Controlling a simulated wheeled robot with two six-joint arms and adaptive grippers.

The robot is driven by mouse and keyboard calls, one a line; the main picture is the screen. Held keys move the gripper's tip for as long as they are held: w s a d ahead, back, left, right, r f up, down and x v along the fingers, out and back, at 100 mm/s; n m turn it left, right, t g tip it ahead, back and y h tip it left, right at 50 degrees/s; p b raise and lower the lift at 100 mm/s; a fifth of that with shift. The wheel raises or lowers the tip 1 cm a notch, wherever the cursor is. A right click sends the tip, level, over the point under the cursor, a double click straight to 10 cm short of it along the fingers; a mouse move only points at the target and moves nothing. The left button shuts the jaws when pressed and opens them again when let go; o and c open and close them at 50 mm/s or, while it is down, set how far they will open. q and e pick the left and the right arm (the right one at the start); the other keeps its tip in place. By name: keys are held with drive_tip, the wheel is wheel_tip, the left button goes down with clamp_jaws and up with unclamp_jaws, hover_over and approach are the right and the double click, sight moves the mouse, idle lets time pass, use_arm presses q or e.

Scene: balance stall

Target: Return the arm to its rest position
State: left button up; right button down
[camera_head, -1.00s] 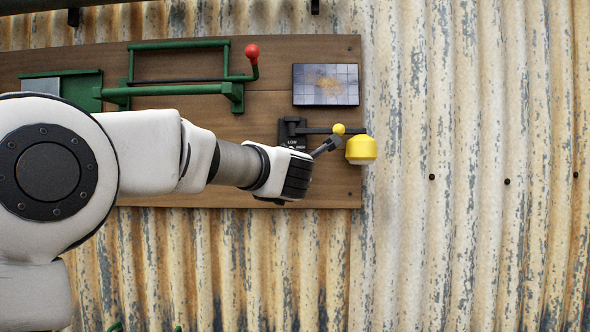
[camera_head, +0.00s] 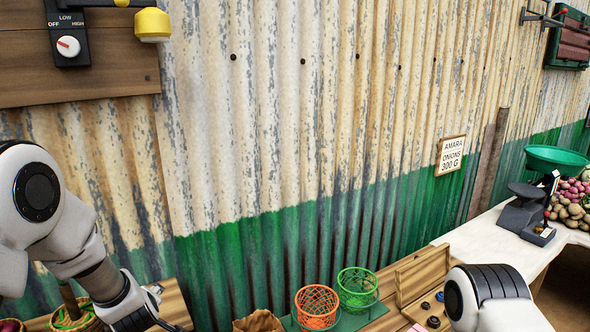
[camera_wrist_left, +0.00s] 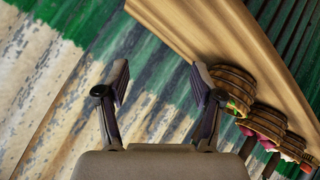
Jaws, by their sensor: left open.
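My left arm (camera_head: 75,240) comes in at the left edge of the head view. It is bent down below the wooden panel. My left gripper (camera_head: 167,308) is low at the left, in front of the corrugated wall and close to a wooden shelf. In the left wrist view the left gripper (camera_wrist_left: 160,82) has its two fingers spread apart with nothing between them. A piece of my right arm (camera_head: 490,295) shows at the bottom right of the head view. Its fingers are out of the picture.
A control with a white knob (camera_head: 68,46) and a yellow cup-shaped part (camera_head: 152,25) are up left. Orange (camera_head: 317,307) and green (camera_head: 357,289) baskets stand at bottom centre. Several baskets of produce (camera_wrist_left: 232,88) sit by the shelf. A dark scale (camera_head: 523,215) stands at right.

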use_arm(q)
drive_tip(key=s+d+f+m+g+h+b, duration=0.1)
drive_tip(key=s+f+m, duration=0.1)
drive_tip(key=s+f, duration=0.4)
drive_tip(key=s+d+f+m+g+h, duration=0.1)
drive_tip(key=s+d+f+m+g, duration=0.15)
drive_tip(key=f, duration=0.55)
drive_tip(key=s+d+f+m+g+h, duration=0.1)
drive_tip(key=s+f+m+g, duration=0.1)
drive_tip(key=s+f, duration=0.3)
drive_tip(key=s+d+f+m+g+h+b, duration=0.1)
drive_tip(key=s+f, duration=0.4)
drive_tip(key=s, duration=0.9)
drive_tip(key=s+d+f+m+g+b, duration=0.1)
drive_tip(key=s+d+f+m+g, duration=0.2)
drive_tip(key=s, duration=0.7)
wheel_tip(320, 180, down, 2)
drive_tip(key=shift+s+m+h, duration=0.15)
drive_tip(key=shift+m+h, duration=0.25)
drive_tip(key=shift+m, duration=0.75)
drive_tip(key=shift+d, duration=0.1)
